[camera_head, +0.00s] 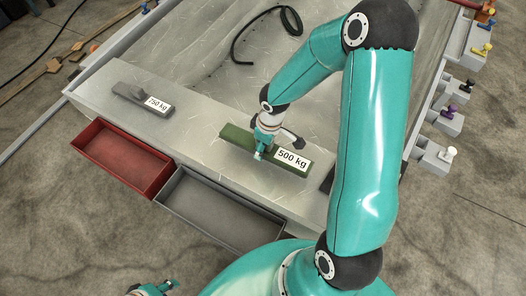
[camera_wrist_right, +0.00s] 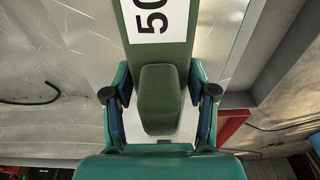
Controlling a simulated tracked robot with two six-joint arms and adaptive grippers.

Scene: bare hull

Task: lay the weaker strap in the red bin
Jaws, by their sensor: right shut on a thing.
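The green strap (camera_head: 235,134), labelled 500 kg, lies along the metal ledge in the head view. The grey strap (camera_head: 130,92), labelled 750 kg, lies on the same ledge at the left. My right gripper (camera_head: 261,152) is shut on the raised block of the green strap; the wrist view shows that block (camera_wrist_right: 161,90) between the fingers. I cannot tell whether the strap touches the ledge. The red bin (camera_head: 170,172) stands in front of the ledge at the left and looks empty. My left gripper (camera_head: 152,289) is at the bottom edge, cut off, its fingers unclear.
A grey bin (camera_head: 172,200) stands beside the red bin, to its right, and looks empty. A dark object (camera_head: 327,181) on the ledge is mostly hidden behind my right arm. A black hose (camera_head: 240,45) lies farther back. The ledge is clear between the two labelled straps.

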